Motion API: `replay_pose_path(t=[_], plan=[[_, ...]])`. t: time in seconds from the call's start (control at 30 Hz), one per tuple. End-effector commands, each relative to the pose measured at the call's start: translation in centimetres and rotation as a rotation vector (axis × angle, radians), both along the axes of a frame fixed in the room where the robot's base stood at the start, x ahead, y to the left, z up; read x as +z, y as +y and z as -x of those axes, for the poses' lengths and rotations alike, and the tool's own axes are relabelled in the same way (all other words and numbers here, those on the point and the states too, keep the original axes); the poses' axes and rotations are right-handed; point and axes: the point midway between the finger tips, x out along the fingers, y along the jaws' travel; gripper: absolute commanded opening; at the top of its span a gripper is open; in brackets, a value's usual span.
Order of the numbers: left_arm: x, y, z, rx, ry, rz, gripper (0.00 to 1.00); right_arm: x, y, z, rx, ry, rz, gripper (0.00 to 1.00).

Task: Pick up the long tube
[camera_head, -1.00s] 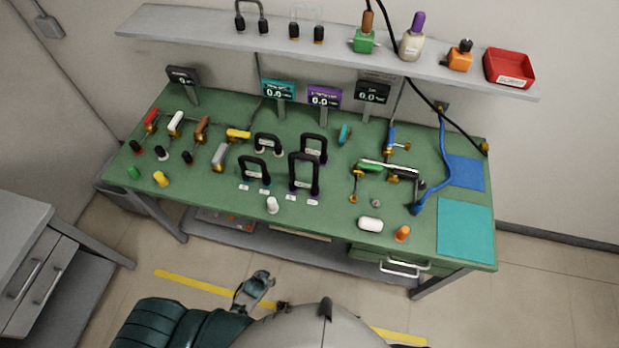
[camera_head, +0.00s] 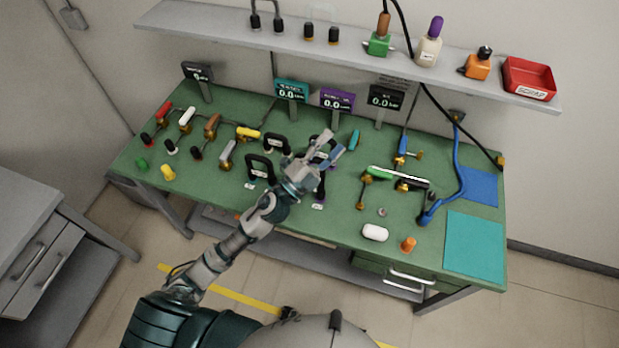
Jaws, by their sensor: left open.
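Several black U-shaped tubes stand on the green workbench (camera_head: 225,195). The longest one (camera_head: 321,186) is near the middle, mostly hidden behind my left gripper, with part of its right leg showing. My left gripper (camera_head: 333,146) is open, its fingers pointing up and right over that tube. I cannot tell whether it touches the tube. Two shorter tubes stand to its left, a front one (camera_head: 261,166) and a back one (camera_head: 277,143). Another, behind the gripper, is largely covered. My right gripper is not in view.
Coloured-handled valves (camera_head: 212,122) stand on the left of the bench. A pipe assembly (camera_head: 392,175), white capsule (camera_head: 375,233) and orange knob (camera_head: 408,244) are to the right. Small displays (camera_head: 337,99) stand behind. A shelf (camera_head: 220,30) runs above; a teal mat (camera_head: 474,246) is clear.

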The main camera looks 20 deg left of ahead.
Motion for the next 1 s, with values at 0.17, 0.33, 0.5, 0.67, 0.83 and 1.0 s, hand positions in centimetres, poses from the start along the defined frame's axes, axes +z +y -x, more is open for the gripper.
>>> replay_pose_path(t=[0.17,0.33,0.5,0.67,0.83,1.0], plan=[[3.8,-7.5,4.6,-0.383,-0.5,-0.587,0.52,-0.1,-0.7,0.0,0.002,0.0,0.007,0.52],[-1.8,-5.1,4.7,-0.665,-0.669,-1.298,0.52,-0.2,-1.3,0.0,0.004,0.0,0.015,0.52],[-4.3,5.2,1.3,-0.781,-0.508,-1.897,0.52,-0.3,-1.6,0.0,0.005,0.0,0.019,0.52],[-3.5,12.3,-0.1,-0.798,-0.313,-2.168,0.52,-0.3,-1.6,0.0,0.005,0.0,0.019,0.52],[-4.4,13.5,-0.6,-0.807,-0.256,-2.224,0.52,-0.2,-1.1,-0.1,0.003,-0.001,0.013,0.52],[-8.0,12.4,-1.7,-0.809,-0.258,-2.221,0.52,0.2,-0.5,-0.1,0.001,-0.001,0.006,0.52]])
